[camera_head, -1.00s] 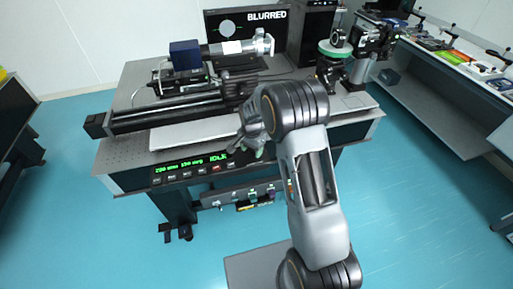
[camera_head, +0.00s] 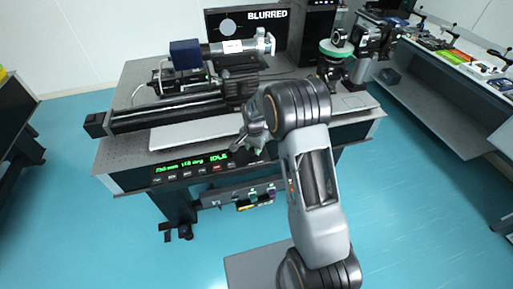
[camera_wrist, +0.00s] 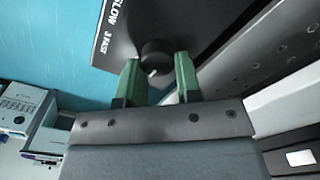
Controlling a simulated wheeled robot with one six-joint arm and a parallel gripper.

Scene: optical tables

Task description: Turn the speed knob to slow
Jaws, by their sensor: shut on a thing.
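The speed knob (camera_wrist: 155,57) is a small black round knob with a white mark, on a dark panel (camera_wrist: 135,22) lettered "SLOW" and "FAST" in the wrist view. My gripper (camera_wrist: 157,78) has green fingers on either side of the knob, shut on it. In the head view my gripper (camera_head: 256,148) is at the right part of the control panel's front (camera_head: 195,170), and the knob is hidden behind it. The panel's green display (camera_head: 218,158) seems to read "IDLE" at its right end.
A long black rail stage (camera_head: 165,112) and a camera tube (camera_head: 235,47) stand on the optical table (camera_head: 118,152). The monitor (camera_head: 275,38) reads "BLURRED". Another bench (camera_head: 440,90) is at the right. The blue floor is clear in front.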

